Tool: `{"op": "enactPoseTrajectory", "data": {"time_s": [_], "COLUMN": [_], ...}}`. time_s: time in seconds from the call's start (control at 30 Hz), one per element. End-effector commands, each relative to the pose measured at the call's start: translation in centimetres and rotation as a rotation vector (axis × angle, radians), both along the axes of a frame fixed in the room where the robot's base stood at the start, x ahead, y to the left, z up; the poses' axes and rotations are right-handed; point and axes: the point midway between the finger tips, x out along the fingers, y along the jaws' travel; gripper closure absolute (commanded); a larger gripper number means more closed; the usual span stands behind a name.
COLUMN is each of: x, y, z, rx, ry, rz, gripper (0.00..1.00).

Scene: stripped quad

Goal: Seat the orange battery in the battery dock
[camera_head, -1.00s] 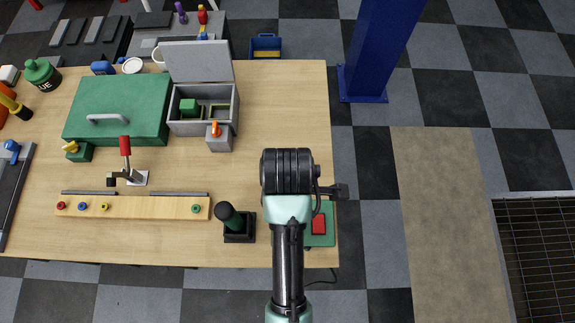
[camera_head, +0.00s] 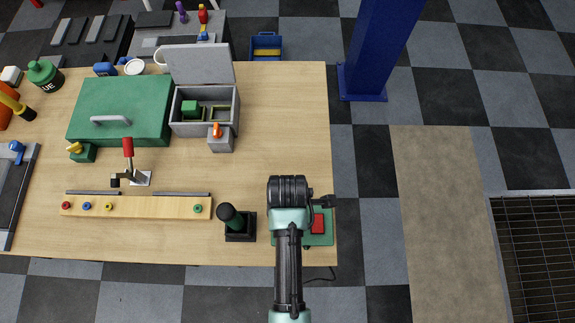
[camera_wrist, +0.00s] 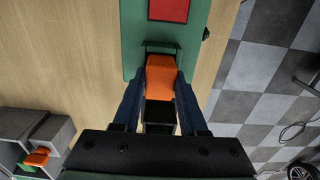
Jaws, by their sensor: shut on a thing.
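The orange battery (camera_wrist: 160,76) sits between the two dark fingers of my gripper (camera_wrist: 159,98) in the wrist view, and the gripper is shut on it. A black part (camera_wrist: 158,118) shows directly behind the orange part; I cannot tell whether it belongs to the battery. The battery is over the green base (camera_wrist: 135,30), which I take to be the battery dock. A dark bar (camera_wrist: 160,46) crosses by the battery's far end. Whether the battery is seated cannot be seen. In the head view my arm hides the gripper and battery; part of the green base (camera_head: 325,239) shows.
A red block (camera_head: 317,223) is on the green base, near the table's right edge. A grey open box (camera_head: 205,127) stands farther back. The table's back right is clear.

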Motion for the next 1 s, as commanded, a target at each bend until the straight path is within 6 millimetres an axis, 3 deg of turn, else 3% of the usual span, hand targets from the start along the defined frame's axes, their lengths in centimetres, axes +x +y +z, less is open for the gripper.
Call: {"op": "enactPoseTrajectory", "data": {"time_s": [0.27, 0.3, 0.47, 0.77, 1.0], "x": [0.0, 0.0, 0.0, 0.0, 0.1], "y": [0.0, 0.0, 0.0, 0.0, 0.0], "z": [-0.3, -0.3, -0.2, 0.0, 2.6], "rx": [0.0, 0.0, 0.0, 0.0, 0.0], "ry": [-0.001, 0.0, 0.0, 0.0, -0.003], "rz": [0.0, 0.0, 0.0, 0.0, 0.0], "gripper": [1.0, 0.55, 0.28, 0.28, 0.28]}}
